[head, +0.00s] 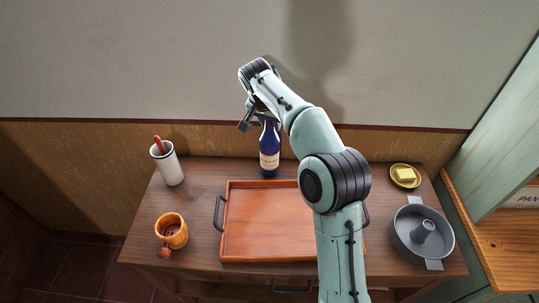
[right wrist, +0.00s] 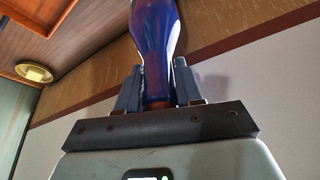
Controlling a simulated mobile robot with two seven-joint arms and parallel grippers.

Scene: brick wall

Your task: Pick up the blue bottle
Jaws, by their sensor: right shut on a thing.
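The blue bottle (head: 269,148) has a pale label and is upright at the back of the wooden table, behind the tray. I cannot tell whether its base touches the table. My right gripper (head: 256,117) has come down from above and is shut on the bottle's neck. In the right wrist view the blue bottle (right wrist: 155,40) runs between the two fingers of my right gripper (right wrist: 159,90), its neck held between them. The very top of the bottle is hidden by the gripper. My left gripper is not in view.
An orange-brown tray (head: 228,240) fills the table's middle. A white cup (head: 169,168) with a red item and an orange pot (head: 172,231) stand left. A yellow block on a dish (head: 414,182) and a grey ring pan (head: 400,240) stand right. The wall is close behind.

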